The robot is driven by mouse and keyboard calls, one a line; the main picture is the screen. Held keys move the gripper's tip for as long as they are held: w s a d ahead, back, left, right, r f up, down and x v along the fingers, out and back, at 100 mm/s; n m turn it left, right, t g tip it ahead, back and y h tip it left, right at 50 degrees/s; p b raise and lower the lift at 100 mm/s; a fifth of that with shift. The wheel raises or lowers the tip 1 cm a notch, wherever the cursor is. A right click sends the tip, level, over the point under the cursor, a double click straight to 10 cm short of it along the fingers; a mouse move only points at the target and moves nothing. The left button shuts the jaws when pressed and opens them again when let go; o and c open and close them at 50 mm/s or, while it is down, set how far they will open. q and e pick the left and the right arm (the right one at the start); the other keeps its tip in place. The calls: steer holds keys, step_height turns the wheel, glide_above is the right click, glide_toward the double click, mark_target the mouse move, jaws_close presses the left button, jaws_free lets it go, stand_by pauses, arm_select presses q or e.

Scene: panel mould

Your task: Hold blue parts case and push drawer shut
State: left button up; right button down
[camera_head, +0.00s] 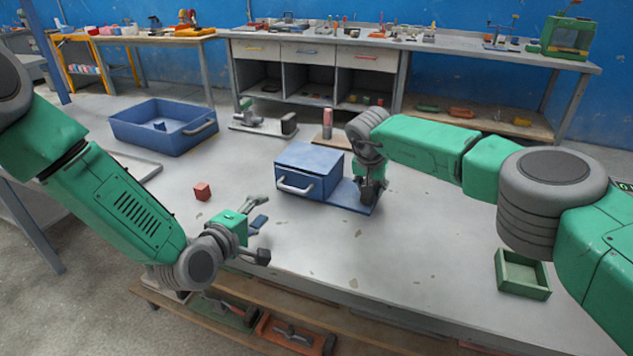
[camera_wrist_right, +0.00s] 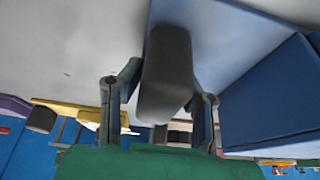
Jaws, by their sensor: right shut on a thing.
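The blue parts case (camera_head: 316,160) stands on a blue base plate (camera_head: 350,197) in the middle of the table. Its drawer front, with a pale handle (camera_head: 295,187), faces the near left; I cannot tell whether a small gap is left. My right gripper (camera_head: 370,190) is at the plate's right end, beside the case. In the right wrist view it is shut on a dark grey grip block (camera_wrist_right: 167,65) on the plate. The case wall (camera_wrist_right: 268,100) shows at right there. My left gripper (camera_head: 262,229) is open, near left of the drawer front and apart from it.
A red cube (camera_head: 202,191) lies left of the case. A blue open bin (camera_head: 165,137) stands at the back left, and a green tray (camera_head: 522,275) at the right. A small blue piece (camera_head: 259,222) shows by my left fingers. The table right of the case is mostly clear.

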steer(key=c, duration=1.1)
jaws_free()
steer(key=shift+o, duration=0.2)
steer(key=shift+r, duration=0.1)
